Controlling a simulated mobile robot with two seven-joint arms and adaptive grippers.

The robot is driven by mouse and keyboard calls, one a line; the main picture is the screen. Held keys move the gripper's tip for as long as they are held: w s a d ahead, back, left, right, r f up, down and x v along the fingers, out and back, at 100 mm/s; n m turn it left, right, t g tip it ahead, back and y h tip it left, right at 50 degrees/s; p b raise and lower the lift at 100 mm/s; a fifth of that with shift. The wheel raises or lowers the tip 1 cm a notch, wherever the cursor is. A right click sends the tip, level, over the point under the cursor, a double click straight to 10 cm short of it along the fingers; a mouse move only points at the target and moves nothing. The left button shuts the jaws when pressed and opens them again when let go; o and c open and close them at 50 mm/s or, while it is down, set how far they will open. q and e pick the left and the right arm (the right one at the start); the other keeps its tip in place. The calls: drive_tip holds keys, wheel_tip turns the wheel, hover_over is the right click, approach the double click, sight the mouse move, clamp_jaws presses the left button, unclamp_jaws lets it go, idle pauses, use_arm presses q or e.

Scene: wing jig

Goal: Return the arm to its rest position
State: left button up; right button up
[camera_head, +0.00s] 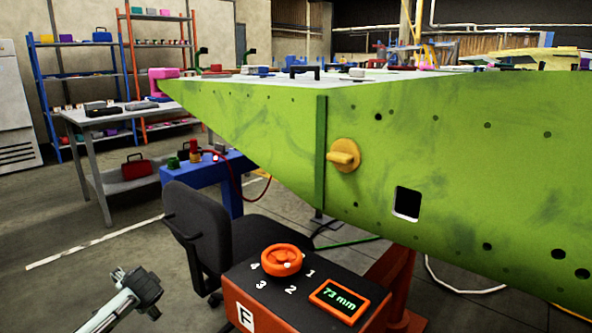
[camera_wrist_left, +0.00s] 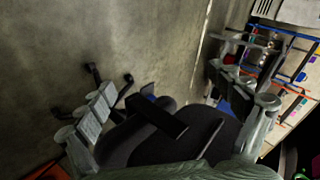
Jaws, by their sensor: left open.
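My left arm comes in at the lower left of the head view. Its gripper (camera_head: 143,289) is in free air over the floor, left of the orange control box and apart from it. In the left wrist view the same gripper (camera_wrist_left: 165,78) has its two fingers spread wide, with nothing between them. Beyond the fingers lie the concrete floor and the dark office chair (camera_wrist_left: 180,130). My right gripper is in neither view.
The orange control box (camera_head: 254,312) with a dial and a "73 mm" display stands at bottom centre. The black chair (camera_head: 203,233) is behind it. The green wing (camera_head: 440,150) fills the right. A grey table (camera_head: 88,119) stands at left. Floor at lower left is clear.

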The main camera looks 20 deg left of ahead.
use_arm(q)
drive_tip(key=s+d+f+m+h, duration=0.1)
drive_tip(key=s+d+f, duration=0.15)
drive_tip(key=d, duration=0.35)
drive_tip(key=s+d+f+h, duration=0.1)
drive_tip(key=d+f, duration=0.2)
drive_tip(key=d, duration=0.3)
drive_tip(key=s+d+r+t+h, duration=0.1)
drive_tip(key=s+d+h, duration=0.2)
drive_tip(key=s+d, duration=0.6)
drive_tip(key=s+d+r+h, duration=0.25)
drive_tip(key=s+d, duration=0.25)
drive_tip(key=d, duration=0.7)
wheel_tip(320, 180, down, 12)
drive_tip(key=s+a+n+g+p, duration=0.1)
drive_tip(key=s+a+g+p, duration=0.1)
drive_tip(key=p, duration=0.3)
drive_tip(key=shift+a+r+g, duration=0.25)
drive_tip(key=shift+g, duration=0.15)
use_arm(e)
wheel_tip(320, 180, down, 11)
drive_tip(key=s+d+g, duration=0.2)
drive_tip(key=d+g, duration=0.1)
use_arm(q)
drive_tip(key=shift+c, duration=0.2)
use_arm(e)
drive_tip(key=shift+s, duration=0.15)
